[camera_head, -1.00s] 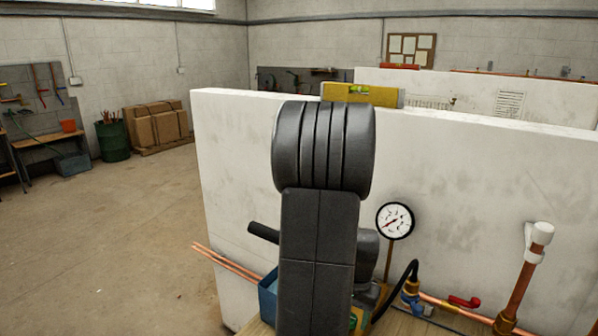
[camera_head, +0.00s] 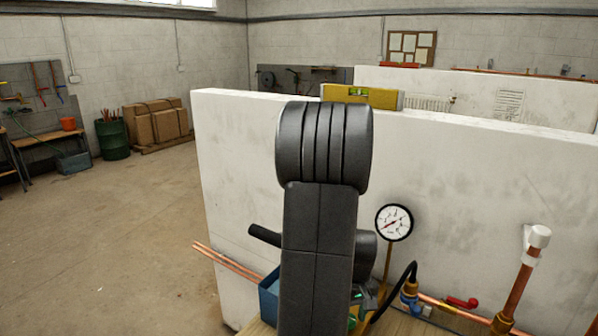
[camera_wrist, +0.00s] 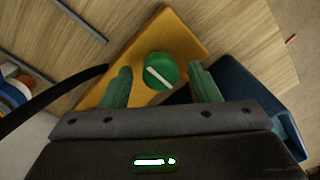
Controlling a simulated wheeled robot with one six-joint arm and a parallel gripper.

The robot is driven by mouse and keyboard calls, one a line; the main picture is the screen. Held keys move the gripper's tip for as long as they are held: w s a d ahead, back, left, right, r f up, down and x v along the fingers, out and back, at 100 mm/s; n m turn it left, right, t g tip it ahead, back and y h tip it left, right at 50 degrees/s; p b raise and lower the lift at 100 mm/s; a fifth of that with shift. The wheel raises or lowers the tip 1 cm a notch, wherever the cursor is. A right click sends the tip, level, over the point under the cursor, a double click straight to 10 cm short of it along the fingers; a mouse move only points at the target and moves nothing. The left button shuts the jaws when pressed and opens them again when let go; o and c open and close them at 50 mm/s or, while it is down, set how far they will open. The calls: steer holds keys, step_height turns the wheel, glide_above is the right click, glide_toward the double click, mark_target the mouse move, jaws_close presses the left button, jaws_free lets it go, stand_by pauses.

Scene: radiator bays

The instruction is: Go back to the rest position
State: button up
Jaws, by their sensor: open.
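My gripper shows in the wrist view (camera_wrist: 161,72) with its two green fingers apart and nothing held between them. A round green knob (camera_wrist: 160,66) with a white bar across its top appears between the fingertips. I cannot tell how far below them it lies. It sits over a yellow-orange plate (camera_wrist: 178,28) on a wooden bench top (camera_wrist: 240,25).
A blue bin (camera_wrist: 238,82) lies right of the fingers; a black hose (camera_wrist: 55,92) curves at left. In the head view, a pressure gauge (camera_head: 394,222), a red-handled valve (camera_head: 462,302) and a copper pipe (camera_head: 518,285) stand right of my arm. A white wall panel (camera_head: 480,190) rises behind. Floor at left is clear.

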steer(key=shift+n, duration=1.1)
